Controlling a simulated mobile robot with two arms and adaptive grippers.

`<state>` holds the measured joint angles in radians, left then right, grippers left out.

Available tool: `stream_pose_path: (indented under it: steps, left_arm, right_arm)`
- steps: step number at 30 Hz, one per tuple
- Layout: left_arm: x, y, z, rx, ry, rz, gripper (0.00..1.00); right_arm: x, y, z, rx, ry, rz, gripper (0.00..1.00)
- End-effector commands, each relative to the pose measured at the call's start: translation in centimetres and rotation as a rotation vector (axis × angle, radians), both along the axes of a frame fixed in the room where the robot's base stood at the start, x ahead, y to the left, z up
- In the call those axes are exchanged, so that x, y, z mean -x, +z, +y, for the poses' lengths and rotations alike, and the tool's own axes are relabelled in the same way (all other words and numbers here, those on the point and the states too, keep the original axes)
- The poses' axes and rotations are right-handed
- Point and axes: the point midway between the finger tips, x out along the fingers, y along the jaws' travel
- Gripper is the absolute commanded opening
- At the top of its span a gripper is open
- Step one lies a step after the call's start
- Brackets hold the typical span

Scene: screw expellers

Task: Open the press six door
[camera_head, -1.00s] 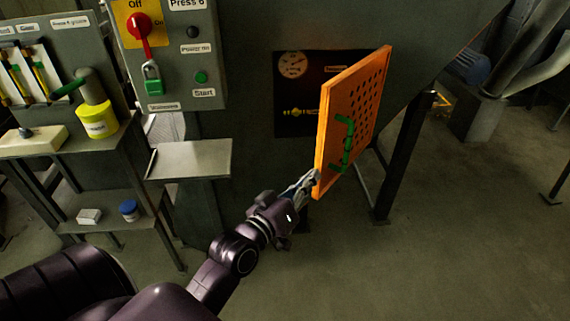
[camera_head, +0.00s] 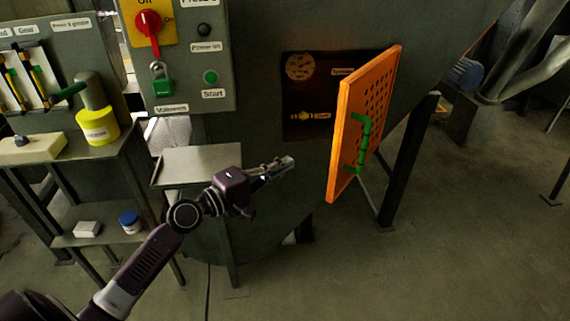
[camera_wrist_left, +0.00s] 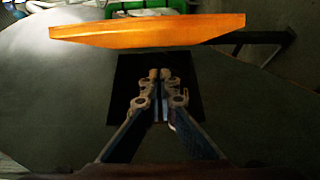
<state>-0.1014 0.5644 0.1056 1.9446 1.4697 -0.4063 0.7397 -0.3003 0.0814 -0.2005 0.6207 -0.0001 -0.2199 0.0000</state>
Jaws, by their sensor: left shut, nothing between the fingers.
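The orange perforated press door (camera_head: 368,118) stands swung out from the press body, with a green handle (camera_head: 362,144) on its outer face. Behind it, the dark opening (camera_head: 306,97) shows a round gauge (camera_head: 299,67) and a small yellow fitting. My left gripper (camera_head: 287,163) is shut and empty, left of the door and below the opening, apart from both. In the left wrist view the shut fingers (camera_wrist_left: 160,76) point toward the dark opening (camera_wrist_left: 188,100), and the door (camera_wrist_left: 150,31) crosses the top edge-on. My right gripper is not in view.
The control box (camera_head: 190,60) with a red switch and green padlock (camera_head: 162,82) is at the upper left. A small metal shelf (camera_head: 200,164) stands behind my left arm. A yellow container (camera_head: 97,126) sits on the left stand.

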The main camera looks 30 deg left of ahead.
Motion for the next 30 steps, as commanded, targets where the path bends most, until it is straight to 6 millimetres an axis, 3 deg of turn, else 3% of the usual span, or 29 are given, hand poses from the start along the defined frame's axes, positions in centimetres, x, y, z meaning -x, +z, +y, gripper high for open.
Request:
stream_pose_path:
  steps: [13,21,30]
  left_arm:
    - [-7.2,0.4,-3.3,0.000,0.000,-0.003,0.00]
    - [-6.6,0.2,-6.5,0.000,0.000,0.000,0.00]
    - [-6.4,0.0,-7.2,-0.003,0.001,-0.001,0.00]
  right_arm:
    - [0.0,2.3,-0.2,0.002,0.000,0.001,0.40]
    - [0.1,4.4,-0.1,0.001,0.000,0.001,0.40]
    - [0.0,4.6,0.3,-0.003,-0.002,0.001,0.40]
